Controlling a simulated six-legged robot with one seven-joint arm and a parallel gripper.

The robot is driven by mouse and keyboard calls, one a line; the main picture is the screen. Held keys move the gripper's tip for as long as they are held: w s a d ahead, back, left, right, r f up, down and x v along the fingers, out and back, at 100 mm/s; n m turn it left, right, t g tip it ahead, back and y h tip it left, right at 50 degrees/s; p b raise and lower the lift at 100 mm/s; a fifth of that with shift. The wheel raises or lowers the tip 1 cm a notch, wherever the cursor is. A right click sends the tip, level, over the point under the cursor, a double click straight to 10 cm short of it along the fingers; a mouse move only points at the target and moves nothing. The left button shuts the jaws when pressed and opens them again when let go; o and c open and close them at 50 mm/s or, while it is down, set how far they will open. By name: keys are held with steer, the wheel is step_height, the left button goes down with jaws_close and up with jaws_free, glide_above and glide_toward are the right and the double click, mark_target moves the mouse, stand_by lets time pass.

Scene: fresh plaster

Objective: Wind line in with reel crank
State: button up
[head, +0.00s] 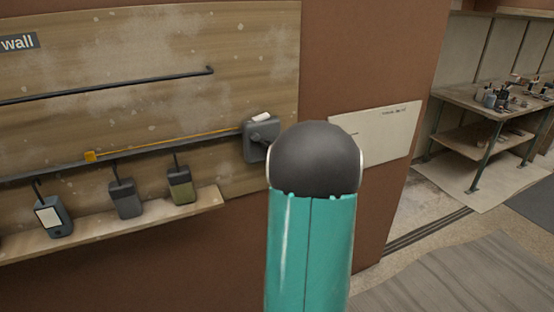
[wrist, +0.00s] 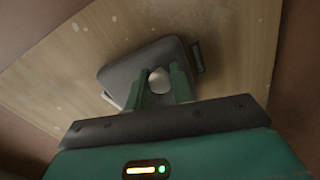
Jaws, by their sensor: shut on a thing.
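The reel (head: 258,138) is a dark grey box on the wooden wall board, just left of my arm in the head view. A yellow line (head: 190,140) runs from it leftward along a dark rail to a small yellow block (head: 90,156). In the wrist view the reel (wrist: 118,74) lies straight ahead. My gripper (wrist: 160,84) has its two green fingers on either side of a pale round knob (wrist: 159,81) at the reel's face, shut on it. The rest of the crank is hidden by the fingers. My arm hides the gripper in the head view.
Several hooked devices (head: 125,197) hang below the rail, above a narrow wooden ledge (head: 130,225). A pale panel (head: 385,132) is on the brown wall right of my arm. A workbench (head: 490,100) with small items stands at the far right. Floor there is open.

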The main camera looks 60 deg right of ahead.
steer(key=n, duration=0.1)
steer(key=r+n, duration=0.1)
steer(key=n, duration=0.2)
steer(key=shift+d+r, duration=0.15)
steer(key=shift+d, duration=0.1)
steer(key=n, duration=0.1)
steer(key=r+n, duration=0.1)
steer(key=shift+s+d+n, duration=0.15)
steer(key=shift+n, duration=0.15)
jaws_close()
steer(key=n, duration=0.1)
steer(key=r+n, duration=0.1)
steer(key=n, duration=0.1)
steer(key=shift+r, duration=0.15)
steer(key=shift+r+n, duration=0.25)
steer(key=shift+n, duration=0.5)
steer(key=shift+r+n, duration=0.2)
steer(key=shift+n, duration=0.55)
steer(key=o, duration=1)
jaws_free()
steer(key=shift+s+r, duration=0.1)
